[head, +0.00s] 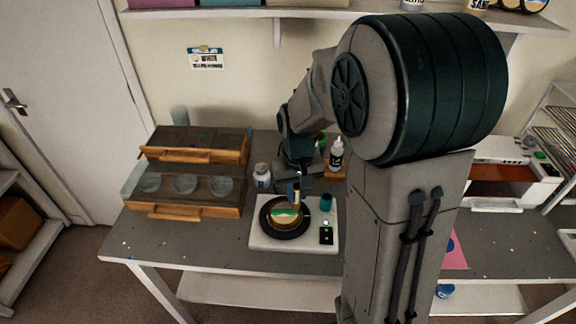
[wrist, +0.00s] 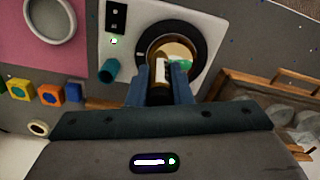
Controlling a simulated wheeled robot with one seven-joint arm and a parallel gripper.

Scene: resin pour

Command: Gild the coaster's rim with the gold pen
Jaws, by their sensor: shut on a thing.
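My gripper (head: 297,183) points down over a white turntable base (head: 265,238) and is shut on the gold pen (head: 296,194). In the wrist view the pen (wrist: 160,78) is a brownish and white stick between my two fingertips (wrist: 158,88). The coaster (head: 284,220), tan with a green band, lies on a round black plate (head: 268,229) on the base. In the wrist view the coaster (wrist: 181,50) is partly hidden by the pen and fingers. The pen's lower end is over the coaster; I cannot tell whether it touches the rim.
A teal cylinder (head: 326,203) stands at the base's right side. A white jar (head: 262,176) and a dropper bottle (head: 336,154) stand behind. A wooden-fronted case with clear cups (head: 184,184) is at left. A pink mat (head: 455,254) lies at right. The front-left table (head: 190,248) is clear.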

